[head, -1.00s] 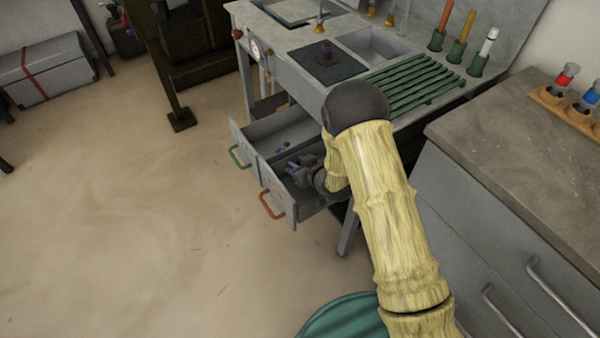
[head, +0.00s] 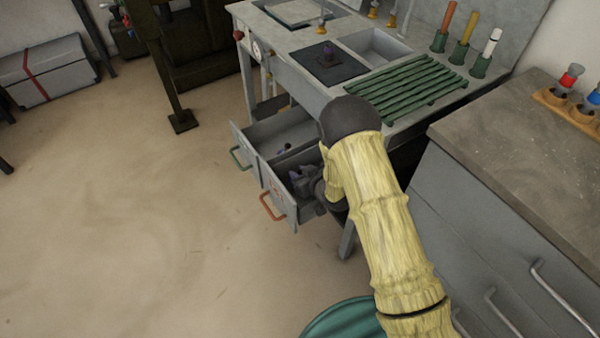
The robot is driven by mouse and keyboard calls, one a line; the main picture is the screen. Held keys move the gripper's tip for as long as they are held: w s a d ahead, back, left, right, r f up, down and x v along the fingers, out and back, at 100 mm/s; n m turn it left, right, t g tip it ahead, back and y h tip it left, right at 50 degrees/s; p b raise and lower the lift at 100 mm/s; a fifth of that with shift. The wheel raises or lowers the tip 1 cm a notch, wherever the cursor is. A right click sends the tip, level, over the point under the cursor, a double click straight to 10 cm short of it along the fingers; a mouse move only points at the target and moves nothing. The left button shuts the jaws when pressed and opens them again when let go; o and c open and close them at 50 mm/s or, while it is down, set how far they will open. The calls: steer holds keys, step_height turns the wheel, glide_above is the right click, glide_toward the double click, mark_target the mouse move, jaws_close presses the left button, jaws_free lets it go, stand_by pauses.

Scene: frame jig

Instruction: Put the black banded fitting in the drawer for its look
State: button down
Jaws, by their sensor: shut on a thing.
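My gripper (head: 300,180) is down at the open drawer with the orange handle (head: 272,207), inside or just over its walls. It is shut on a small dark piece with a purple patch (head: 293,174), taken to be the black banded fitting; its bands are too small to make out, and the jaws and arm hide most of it. The drawer with the green handle (head: 240,158) is open beside it, on the left. A small dark piece (head: 287,146) lies in that drawer.
A small purple and dark piece (head: 328,50) stands on a black plate on the bench. A green slatted rack (head: 405,90) lies on the bench above my arm. A grey cabinet (head: 480,220) stands close on the right.

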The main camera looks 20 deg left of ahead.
steer(key=shift+f, duration=0.45)
steer(key=c, duration=1.2)
jaws_free()
steer(key=shift+s+d+f, duration=0.1)
steer(key=shift+s+f, duration=0.05)
steer(key=shift+o, duration=0.2)
steer(key=shift+r, duration=0.45)
steer(key=p+v, duration=0.2)
steer(key=v, duration=1)
steer(key=shift+r, duration=0.3)
